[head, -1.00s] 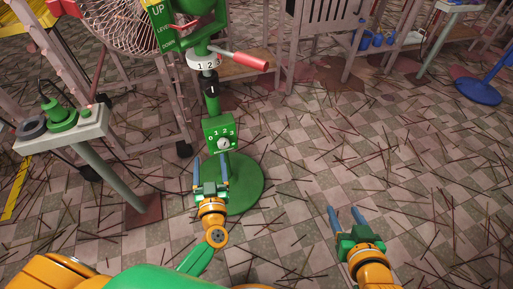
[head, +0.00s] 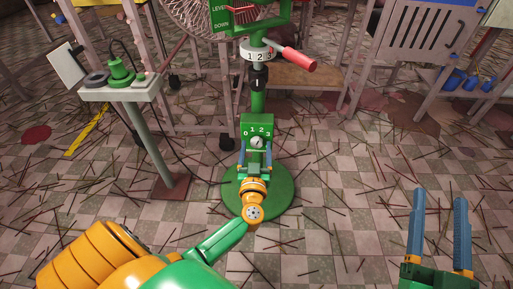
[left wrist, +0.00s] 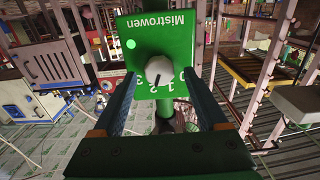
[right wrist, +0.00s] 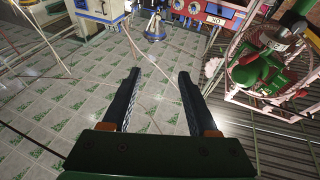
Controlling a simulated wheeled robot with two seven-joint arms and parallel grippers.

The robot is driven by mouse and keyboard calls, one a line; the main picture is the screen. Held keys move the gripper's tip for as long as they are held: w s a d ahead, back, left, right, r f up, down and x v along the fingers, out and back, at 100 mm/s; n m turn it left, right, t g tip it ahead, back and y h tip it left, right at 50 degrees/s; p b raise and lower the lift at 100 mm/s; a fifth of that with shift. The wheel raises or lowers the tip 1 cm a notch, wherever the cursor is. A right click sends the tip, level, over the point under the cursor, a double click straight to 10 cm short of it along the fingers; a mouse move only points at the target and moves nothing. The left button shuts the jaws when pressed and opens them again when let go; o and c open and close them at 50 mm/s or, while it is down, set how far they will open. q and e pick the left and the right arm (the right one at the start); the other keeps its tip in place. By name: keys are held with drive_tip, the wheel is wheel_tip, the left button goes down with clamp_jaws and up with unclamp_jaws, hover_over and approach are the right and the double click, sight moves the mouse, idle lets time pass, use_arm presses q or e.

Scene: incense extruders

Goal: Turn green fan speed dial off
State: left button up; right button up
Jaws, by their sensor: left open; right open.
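The green fan's speed box (head: 257,126) is on its stand, with numbers 0 to 3 around a round white dial (head: 257,143). The left wrist view shows the dial (left wrist: 158,69) upside down, its dark mark towards the 1 and 2 side; the exact setting is hard to read. My left gripper (head: 255,153) is open just in front of the box, one finger to each side of the dial, apart from it as far as I can see. Its fingers (left wrist: 160,80) flank the dial in the left wrist view. My right gripper (head: 439,195) is open and empty at the lower right.
The stand's round green base (head: 283,190) is on the tiled floor, which is strewn with thin sticks. A red-handled lever (head: 296,58) sticks out above the box. A small pedestal table (head: 120,92) with a green device is at left.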

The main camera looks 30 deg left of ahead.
use_arm(q)
drive_tip(key=shift+w+a, duration=0.35)
drive_tip(key=shift+w, duration=0.25)
use_arm(e)
drive_tip(key=shift+s+r+t+y, duration=0.15)
drive_tip(key=shift+s+r+t, duration=0.2)
drive_tip(key=shift+r, duration=0.3)
drive_tip(key=shift+s+r+t+y, duration=0.2)
drive_tip(key=shift+s+r+t, duration=0.1)
drive_tip(key=shift+r+t, duration=0.25)
drive_tip(key=shift+s+r+t+y, duration=0.15)
drive_tip(key=shift+s+r+t, duration=0.15)
drive_tip(key=shift+r, duration=0.45)
use_arm(q)
clamp_jaws()
